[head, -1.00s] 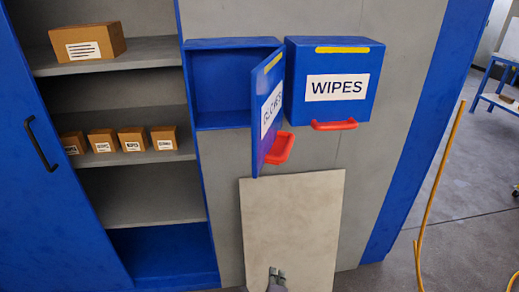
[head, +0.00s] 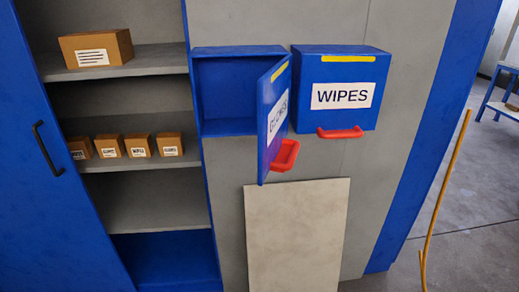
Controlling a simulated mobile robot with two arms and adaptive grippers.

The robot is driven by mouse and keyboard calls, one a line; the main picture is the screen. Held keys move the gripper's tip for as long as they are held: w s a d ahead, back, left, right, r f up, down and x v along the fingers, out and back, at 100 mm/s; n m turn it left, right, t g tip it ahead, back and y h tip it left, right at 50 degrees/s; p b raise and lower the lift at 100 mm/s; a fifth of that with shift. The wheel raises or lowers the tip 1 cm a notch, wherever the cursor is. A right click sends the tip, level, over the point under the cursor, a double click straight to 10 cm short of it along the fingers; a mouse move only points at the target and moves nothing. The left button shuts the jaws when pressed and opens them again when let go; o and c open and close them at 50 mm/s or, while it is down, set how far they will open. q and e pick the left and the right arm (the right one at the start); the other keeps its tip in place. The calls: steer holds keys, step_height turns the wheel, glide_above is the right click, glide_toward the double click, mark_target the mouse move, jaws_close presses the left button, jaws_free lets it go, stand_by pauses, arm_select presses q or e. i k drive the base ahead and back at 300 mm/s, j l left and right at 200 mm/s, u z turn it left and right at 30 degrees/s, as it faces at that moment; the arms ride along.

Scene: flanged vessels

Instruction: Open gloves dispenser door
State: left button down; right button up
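The gloves dispenser (head: 225,95) is a blue box on the grey wall, in the middle of the head view. Its door (head: 266,145), labelled GLOVES, stands swung open on the right side of the box. The box's inside shows and looks empty. A red handle (head: 285,156) sticks out from the door's lower part. Neither of my grippers shows in the head view now, and nothing is seen touching the door.
The blue WIPES dispenser (head: 341,93) hangs shut just right of the open door. A pale panel (head: 296,235) stands below. At left, shelves (head: 142,162) hold several cardboard boxes beside a blue cabinet door (head: 55,190). A yellow pole (head: 440,200) stands at right, with open floor behind.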

mark_target(276, 152)
steer(key=i+j+z, duration=0.1)
steer(key=j+z, duration=0.3)
steer(key=j, duration=0.3)
steer(key=j+z, duration=0.45)
steer(key=j, duration=0.3)
